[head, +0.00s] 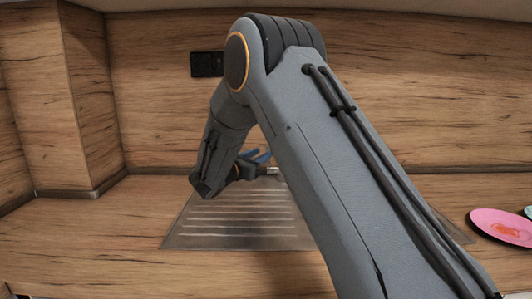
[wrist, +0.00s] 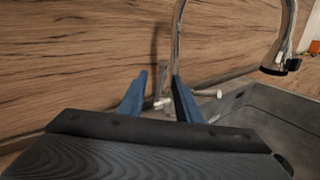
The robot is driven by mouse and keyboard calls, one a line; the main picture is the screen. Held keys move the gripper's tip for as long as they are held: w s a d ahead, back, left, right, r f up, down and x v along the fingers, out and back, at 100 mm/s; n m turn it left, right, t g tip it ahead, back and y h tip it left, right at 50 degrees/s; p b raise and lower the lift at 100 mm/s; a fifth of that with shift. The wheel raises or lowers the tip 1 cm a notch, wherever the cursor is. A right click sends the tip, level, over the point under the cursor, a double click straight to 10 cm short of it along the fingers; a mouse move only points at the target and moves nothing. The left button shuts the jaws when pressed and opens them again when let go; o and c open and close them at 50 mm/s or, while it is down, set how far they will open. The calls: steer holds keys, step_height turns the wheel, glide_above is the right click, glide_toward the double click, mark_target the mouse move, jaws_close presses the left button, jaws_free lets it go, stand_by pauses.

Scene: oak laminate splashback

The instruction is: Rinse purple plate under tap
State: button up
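My gripper (wrist: 160,82) has its two blue fingers apart, with nothing held between them; its blue fingers also show in the head view (head: 256,157). The chrome tap (wrist: 280,52) arches over the grey sink (wrist: 265,105) in the wrist view. The tap's lever (wrist: 205,93) and base are just beyond and to the right of the fingers; whether they touch is unclear. No clearly purple plate shows. A pink plate (head: 492,222) with an orange-red stain lies on the counter at the right of the head view. My arm hides most of the tap and sink there.
A ribbed metal drainboard (head: 240,215) lies in the middle of the counter. A black wall socket (head: 207,64) is on the wooden splashback. The counter at left is clear.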

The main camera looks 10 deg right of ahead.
steer(key=x, duration=0.5)
steer(key=shift+s+d+p, duration=0.1)
steer(key=shift+d+p, duration=0.1)
steer(key=shift+p, duration=0.1)
jaws_close()
